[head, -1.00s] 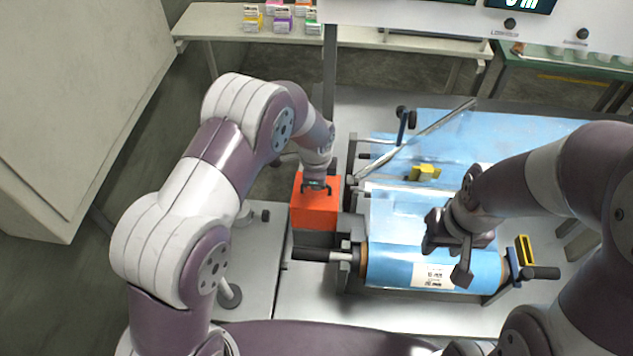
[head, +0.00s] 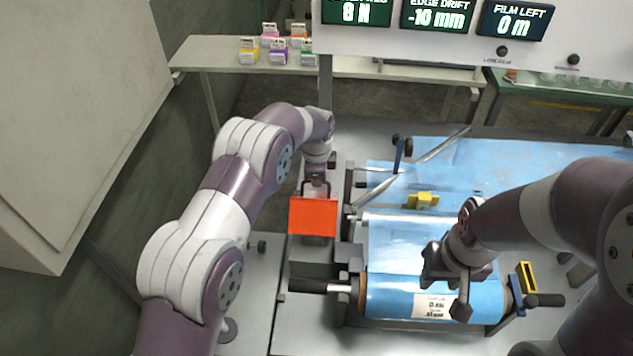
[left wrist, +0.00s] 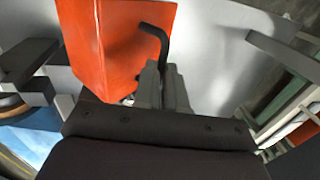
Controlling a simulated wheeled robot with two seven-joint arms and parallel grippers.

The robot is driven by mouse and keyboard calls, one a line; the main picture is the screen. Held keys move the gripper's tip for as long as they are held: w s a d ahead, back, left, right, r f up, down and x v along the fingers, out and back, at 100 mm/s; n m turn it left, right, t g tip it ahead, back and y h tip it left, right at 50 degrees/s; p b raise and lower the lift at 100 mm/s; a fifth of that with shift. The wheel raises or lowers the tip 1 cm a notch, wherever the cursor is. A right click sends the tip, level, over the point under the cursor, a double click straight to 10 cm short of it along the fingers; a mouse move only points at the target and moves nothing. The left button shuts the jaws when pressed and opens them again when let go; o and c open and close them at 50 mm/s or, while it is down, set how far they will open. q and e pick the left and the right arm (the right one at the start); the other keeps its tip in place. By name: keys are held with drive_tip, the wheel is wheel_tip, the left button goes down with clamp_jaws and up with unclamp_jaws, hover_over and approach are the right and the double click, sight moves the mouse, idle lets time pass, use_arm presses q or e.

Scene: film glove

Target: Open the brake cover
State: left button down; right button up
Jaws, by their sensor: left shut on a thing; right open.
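The orange brake cover (head: 313,216) sits on a grey housing left of the film roll in the head view. Its broad orange face shows, and it looks tilted; how far it stands open I cannot tell. My left gripper (head: 316,186) is at its far side, shut on the cover's dark handle. In the left wrist view the cover (left wrist: 115,45) fills the upper left, and the bent black handle (left wrist: 155,45) runs down to the gripper's fingers (left wrist: 166,78). My right gripper (head: 446,287) is open and empty over the film roll.
The blue film roll (head: 390,297) lies right of the cover, with a dark-handled shaft (head: 318,286) in front of the cover. A yellow block (head: 422,201) and a slanted bar (head: 440,146) lie behind. Small boxes (head: 277,52) stand on the back table.

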sight(317, 195)
use_arm(q)
drive_tip(key=shift+w, duration=0.2)
drive_tip(key=c, duration=1.2)
unclamp_jaws()
drive_tip(key=shift+r, duration=0.1)
drive_tip(key=shift+s+r, duration=0.1)
drive_tip(key=shift+r, duration=0.3)
wheel_tip(317, 195, up, 12)
drive_tip(key=s, duration=0.2)
drive_tip(key=shift+s+f+b, duration=0.2)
drive_tip(key=shift+b, duration=0.1)
